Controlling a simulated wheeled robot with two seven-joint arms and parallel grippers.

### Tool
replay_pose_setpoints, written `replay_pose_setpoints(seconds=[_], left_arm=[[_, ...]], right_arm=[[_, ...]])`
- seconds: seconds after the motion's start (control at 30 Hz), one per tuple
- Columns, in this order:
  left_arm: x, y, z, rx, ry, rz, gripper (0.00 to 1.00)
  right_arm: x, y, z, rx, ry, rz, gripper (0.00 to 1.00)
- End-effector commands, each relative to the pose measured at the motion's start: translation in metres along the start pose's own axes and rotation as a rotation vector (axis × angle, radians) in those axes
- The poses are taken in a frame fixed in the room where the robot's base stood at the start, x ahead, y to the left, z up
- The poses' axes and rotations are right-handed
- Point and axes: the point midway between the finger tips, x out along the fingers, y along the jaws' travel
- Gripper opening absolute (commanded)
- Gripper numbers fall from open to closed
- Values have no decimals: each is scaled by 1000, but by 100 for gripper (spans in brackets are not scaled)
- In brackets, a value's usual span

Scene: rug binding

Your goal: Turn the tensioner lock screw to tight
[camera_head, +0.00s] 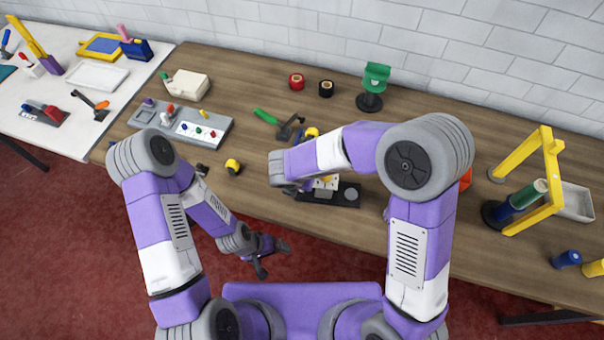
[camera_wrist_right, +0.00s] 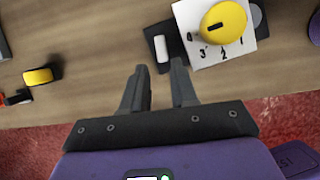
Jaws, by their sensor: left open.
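A black-based unit (camera_head: 318,196) sits on the table's front part, partly hidden under my right arm. In the right wrist view it carries a white plate (camera_wrist_right: 207,52) marked 3, 2, 1, a yellow knob (camera_wrist_right: 222,22) with a dark slot, and a small white bar (camera_wrist_right: 161,48) on a black part. I cannot tell which piece is the lock screw. My right gripper (camera_wrist_right: 159,68) is open and empty, its fingertips just short of the white bar. My left gripper (camera_head: 274,257) is open and empty, off the table's front edge above the red floor.
A yellow-and-black piece (camera_head: 233,166) lies left of the unit; it also shows in the right wrist view (camera_wrist_right: 40,76). A grey panel (camera_head: 215,132), a green-handled tool (camera_head: 268,117) and a green-topped stand (camera_head: 375,80) stand farther back. A yellow frame (camera_head: 548,170) stands at right.

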Motion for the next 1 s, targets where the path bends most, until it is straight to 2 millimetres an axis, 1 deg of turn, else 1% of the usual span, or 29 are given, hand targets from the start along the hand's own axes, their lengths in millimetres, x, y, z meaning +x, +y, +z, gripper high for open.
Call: replay_pose_setpoints(seconds=[0.03, 0.2, 0.3, 0.4, 0.53, 0.77, 0.8, 0.97, 1.0], left_arm=[[3, -1, 0, 0, 0, 0, 100], [9, -4, 0, 0, -1, 0, 100], [12, -5, 0, -1, 0, 0, 100], [14, -6, 0, -1, 0, 0, 100], [15, -6, -1, 0, 0, 0, 100], [14, -6, -1, 0, 0, 0, 100], [14, -6, -1, 0, 0, 0, 100], [15, -6, -1, 0, 0, 0, 100], [14, -6, -1, 0, 0, 0, 100]], right_arm=[[8, 0, -1, 0, 2, -2, 28], [37, 0, -2, 1, 3, -3, 28], [52, -1, -2, 1, 3, -3, 28], [62, -1, -1, 3, 2, -2, 28], [68, 0, -1, 2, 2, -1, 28], [69, 0, 0, 2, 2, 0, 28], [69, 0, 0, 2, 2, -1, 26], [69, 0, 0, 2, 2, -1, 2], [69, 0, 0, 2, 2, -1, 0]])
